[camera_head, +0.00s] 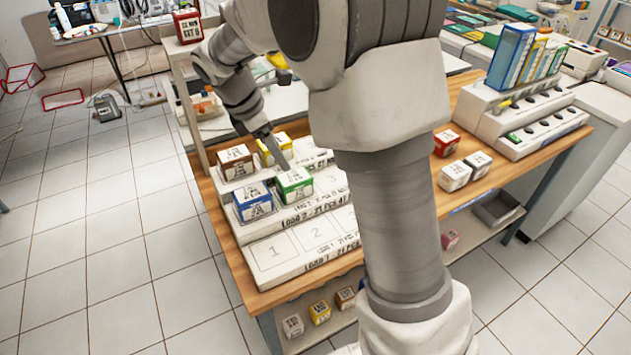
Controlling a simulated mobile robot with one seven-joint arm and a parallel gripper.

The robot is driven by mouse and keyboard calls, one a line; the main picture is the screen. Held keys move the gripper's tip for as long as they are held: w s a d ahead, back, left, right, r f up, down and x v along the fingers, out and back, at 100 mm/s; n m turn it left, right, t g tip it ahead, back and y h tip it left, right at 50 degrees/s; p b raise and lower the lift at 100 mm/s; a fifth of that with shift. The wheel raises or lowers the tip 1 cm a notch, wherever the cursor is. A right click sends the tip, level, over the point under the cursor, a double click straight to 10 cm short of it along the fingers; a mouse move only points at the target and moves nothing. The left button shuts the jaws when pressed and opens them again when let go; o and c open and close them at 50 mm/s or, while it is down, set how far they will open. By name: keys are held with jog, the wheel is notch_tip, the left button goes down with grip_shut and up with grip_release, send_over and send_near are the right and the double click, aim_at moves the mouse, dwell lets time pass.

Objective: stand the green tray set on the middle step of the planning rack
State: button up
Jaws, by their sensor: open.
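The green tray set (294,184) is a small box with a white printed label. It stands upright on the middle step of the white planning rack (318,247), to the right of a blue box (253,201). My gripper (276,150) is just above and behind the green box, between it and a yellow box (273,149) on the top step. The jaws are open; their fingertips are small here, and I cannot tell whether they touch the green box. The front, lowest step is empty and shows printed places 1 and 2.
A brown box (235,162) stands beside the yellow one on the top step. Red (447,143) and white boxes (455,176) lie right of my arm. Several boxes sit on a lower shelf.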

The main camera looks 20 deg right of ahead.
jog(key=s+d+r+m+t+y, duration=0.2)
jog(key=s+d+r+m, duration=0.1)
jog(key=s+r+m, duration=0.75)
jog(key=s+d+f+m+t+y, duration=0.1)
jog(key=s+m+t+y, duration=0.1)
jog(key=s+m, duration=0.6)
jog(key=s, duration=0.7)
jog(key=shift+s+f+t, duration=0.25)
jog(key=shift+s+t, duration=0.05)
jog(key=shift+d+m, duration=0.1)
jog(key=shift+m, duration=0.15)
